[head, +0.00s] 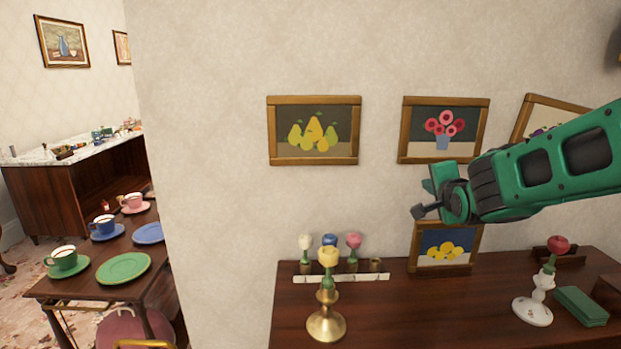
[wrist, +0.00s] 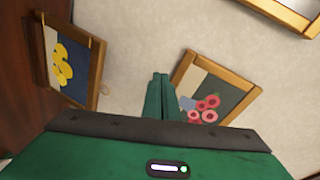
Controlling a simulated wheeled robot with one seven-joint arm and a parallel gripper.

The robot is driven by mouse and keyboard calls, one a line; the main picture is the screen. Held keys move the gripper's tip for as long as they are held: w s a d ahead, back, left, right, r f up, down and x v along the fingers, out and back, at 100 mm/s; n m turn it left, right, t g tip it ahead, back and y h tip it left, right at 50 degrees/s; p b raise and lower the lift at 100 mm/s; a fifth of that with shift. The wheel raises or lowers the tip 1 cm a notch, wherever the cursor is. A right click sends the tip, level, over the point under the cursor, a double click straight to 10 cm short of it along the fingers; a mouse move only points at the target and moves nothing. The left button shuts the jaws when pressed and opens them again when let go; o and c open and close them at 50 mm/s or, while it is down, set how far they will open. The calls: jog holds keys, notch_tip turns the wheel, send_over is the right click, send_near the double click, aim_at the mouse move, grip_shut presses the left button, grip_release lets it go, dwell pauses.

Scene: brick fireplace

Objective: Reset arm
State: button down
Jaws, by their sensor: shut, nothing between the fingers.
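My green arm reaches in from the right in the head view, above the dark wooden sideboard (head: 400,308). My gripper (head: 428,187) is in front of the wall, near the flower picture (head: 443,129) and above the lemon picture (head: 444,247). In the wrist view my gripper (wrist: 158,76) shows its two green fingers together, with nothing between them. The flower picture (wrist: 214,88) is right of the fingers there, and the lemon picture (wrist: 72,62) is left of them.
A brass candlestick (head: 326,318) and a white candlestick (head: 533,303) stand on the sideboard. A green box (head: 581,306) lies at the right. The pear picture (head: 314,130) hangs left of the flower picture. At far left, cups and plates stand on a wooden table (head: 165,282).

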jog(key=s+d+f+n+g+h, duration=0.15)
jog(key=s+d+f+g, duration=0.3)
jog(key=s, duration=0.55)
jog(key=s+d+f+n+g, duration=0.35)
jog(key=s+d+f, duration=0.25)
jog(key=s, duration=0.4)
jog(key=s+a+f+n+g+y, duration=0.1)
jog(key=s+f+n+g, duration=0.1)
jog(key=s, duration=0.9)
jog(key=s+a+f+n+g+y, duration=0.1)
jog(key=s+g, duration=0.4)
jog(key=s, duration=0.7)
jog(key=shift+a+f+n+y, duration=0.25)
jog(key=shift+f+n+y, duration=0.5)
jog(key=shift+n, duration=0.25)
jog(key=shift+w+f, duration=0.2)
jog(key=shift+w, duration=0.45)
